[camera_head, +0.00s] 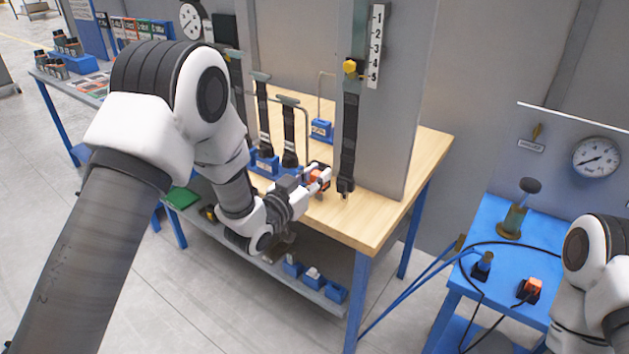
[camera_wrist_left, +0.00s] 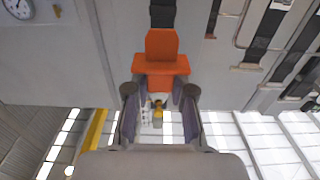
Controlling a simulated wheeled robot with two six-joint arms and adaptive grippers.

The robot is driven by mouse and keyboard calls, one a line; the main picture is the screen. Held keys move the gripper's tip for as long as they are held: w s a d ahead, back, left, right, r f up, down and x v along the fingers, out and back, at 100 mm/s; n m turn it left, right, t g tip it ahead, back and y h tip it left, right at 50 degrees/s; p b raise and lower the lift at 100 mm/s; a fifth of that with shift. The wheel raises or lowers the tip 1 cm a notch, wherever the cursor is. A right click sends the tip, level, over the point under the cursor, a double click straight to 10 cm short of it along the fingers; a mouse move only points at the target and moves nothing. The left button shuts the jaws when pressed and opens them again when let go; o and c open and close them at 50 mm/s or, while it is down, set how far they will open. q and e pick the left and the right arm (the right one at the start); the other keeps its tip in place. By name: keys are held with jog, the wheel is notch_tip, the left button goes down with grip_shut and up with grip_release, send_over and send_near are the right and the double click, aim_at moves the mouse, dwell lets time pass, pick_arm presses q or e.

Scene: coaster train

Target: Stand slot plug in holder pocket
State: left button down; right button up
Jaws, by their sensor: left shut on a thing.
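My left gripper (camera_head: 312,180) is shut on an orange piece with a dark part, which I take as the slot plug (camera_head: 321,172). It is over the wooden bench near its front edge. In the left wrist view the plug (camera_wrist_left: 162,62) shows orange between the two fingertips (camera_wrist_left: 160,95), with a black part beyond it. Blue holders (camera_head: 264,165) stand on the bench just left of the gripper, partly hidden by my arm. I cannot tell which pocket is the task's, nor whether the plug touches anything. My right gripper is out of view.
A black strap (camera_head: 348,140) hangs beside the grey panel, close right of the plug. Another blue holder (camera_head: 321,130) stands behind. The wooden bench (camera_head: 372,215) is clear at front right.

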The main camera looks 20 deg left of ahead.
aim_at(313, 179)
pick_arm(q)
jog(key=shift+f, duration=0.1)
jog(key=shift+w+f, duration=0.3)
jog(key=shift+w, duration=0.15)
jog(key=shift+v, duration=1.6)
jog(key=shift+r+b+v, duration=0.1)
jog(key=shift+b+v, duration=0.15)
jog(key=shift+v, duration=0.55)
jog(key=shift+r+b+v, duration=0.15)
jog(key=shift+b+v, duration=0.1)
jog(key=shift+v, duration=0.5)
